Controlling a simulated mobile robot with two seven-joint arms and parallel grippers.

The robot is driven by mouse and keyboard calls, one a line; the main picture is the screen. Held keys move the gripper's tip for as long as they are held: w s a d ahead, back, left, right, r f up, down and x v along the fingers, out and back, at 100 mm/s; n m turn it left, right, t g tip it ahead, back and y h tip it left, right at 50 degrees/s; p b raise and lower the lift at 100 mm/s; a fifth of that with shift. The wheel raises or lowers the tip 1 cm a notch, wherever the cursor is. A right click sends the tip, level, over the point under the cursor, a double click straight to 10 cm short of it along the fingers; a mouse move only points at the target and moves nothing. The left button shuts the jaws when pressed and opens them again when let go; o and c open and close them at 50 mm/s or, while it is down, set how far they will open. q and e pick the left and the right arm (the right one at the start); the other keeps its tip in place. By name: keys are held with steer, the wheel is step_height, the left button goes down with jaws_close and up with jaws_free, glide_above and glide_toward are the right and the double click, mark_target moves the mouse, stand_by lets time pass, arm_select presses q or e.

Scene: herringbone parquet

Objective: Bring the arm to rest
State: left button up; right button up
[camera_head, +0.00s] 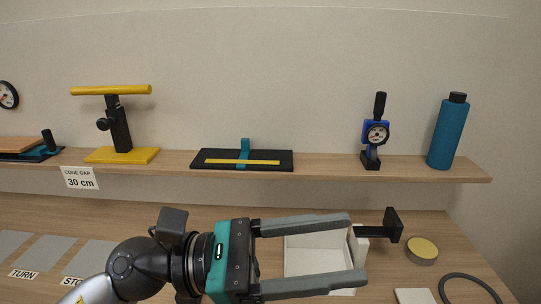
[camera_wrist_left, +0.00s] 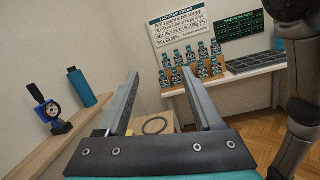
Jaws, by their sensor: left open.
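My left gripper (camera_head: 355,250) reaches in from the lower left of the head view, its two grey fingers spread wide apart. It hangs over the workbench, in front of a white open box (camera_head: 305,262), and parts of the box are hidden behind it. Nothing shows between the fingers. In the left wrist view the same gripper (camera_wrist_left: 165,98) is open, with a black ring (camera_wrist_left: 155,126) seen beyond its fingers. My right gripper is not in the head view.
A wooden shelf (camera_head: 330,169) runs above the bench, holding a yellow-topped stand (camera_head: 121,130), a blue dial gauge (camera_head: 375,135) and a teal bottle (camera_head: 448,132). A black handle (camera_head: 393,226) and a round tin (camera_head: 421,251) are right of the fingers.

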arm_select(q)
steer(key=w+a+r+n+t+y, duration=0.1)
steer(key=w+a+n+t+y, duration=0.4)
steer(key=n+t, duration=0.7)
steer(key=w+a+r+n+t+y, duration=0.15)
steer(key=w+a+n+t, duration=0.55)
steer(key=n, duration=0.9)
steer(key=a+f+n+g+y, duration=0.1)
steer(key=a+f+n+y, duration=0.4)
steer(key=f+n, duration=0.4)
steer(key=a+f+n+g+y, duration=0.2)
steer(key=a+f+n+y, duration=0.1)
steer(key=f+n+y, duration=0.5)
steer(key=s+a+f+n+g, duration=0.2)
steer(key=s+f+n+g, duration=0.9)
steer(key=s+f, duration=0.95)
step_height(320, 180, down, 22)
steer(key=s+m+g, duration=0.2)
steer(key=s+a+f+g, duration=0.1)
steer(key=s+a+f, duration=0.2)
steer(key=s+f, duration=0.9)
steer(key=shift+s+f, duration=0.35)
steer(key=shift+s, duration=0.9)
